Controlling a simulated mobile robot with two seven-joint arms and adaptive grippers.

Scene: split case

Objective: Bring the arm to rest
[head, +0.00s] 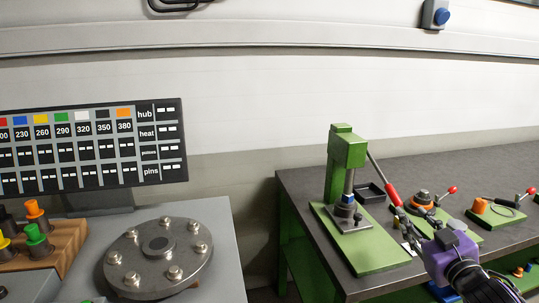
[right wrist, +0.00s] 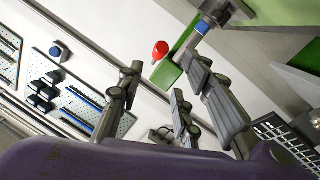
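My right gripper (head: 407,225) is at the right of the head view, above the front part of the dark workbench. Its dark fingers are just below the red handle (head: 392,193) of the green press (head: 347,155). I cannot tell from the head view whether they touch it. In the right wrist view the fingers of my right gripper (right wrist: 155,100) stand apart with nothing between them. A red rounded end (right wrist: 160,50) shows beyond them, apart from the fingertips. My left gripper is not in view.
The dark workbench (head: 300,187) also holds a green-based fixture with an orange part (head: 421,197) and another farther right. At left are a flanged metal disc (head: 128,262), a wooden block with coloured plugs (head: 65,240) and a chart panel (head: 90,145). A gap separates the two benches.

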